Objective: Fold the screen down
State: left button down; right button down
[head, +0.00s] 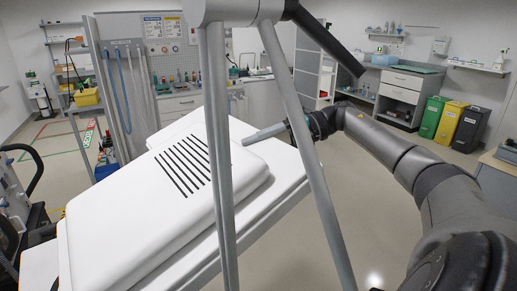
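A large white housing (125,220) with a row of black slots lies tilted across the left and middle of the head view. It may be the back of the screen or the ventilator's casing; I cannot tell which. No lit display face shows. My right gripper (248,140) comes in from the right, its grey fingers pointing left just above the housing's far right edge. I cannot tell whether it touches the housing, and no gap between the fingers is clear. My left gripper is not in view.
Grey poles (217,150) and a second slanted pole (310,165) cross in front of the housing, hiding parts of it. Green (428,117), yellow (451,122) and black (471,128) bins stand at the back right. Open floor lies right of the housing.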

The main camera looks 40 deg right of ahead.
jog(key=shift+c, duration=0.8)
grip_release()
jog(key=v, duration=1.2)
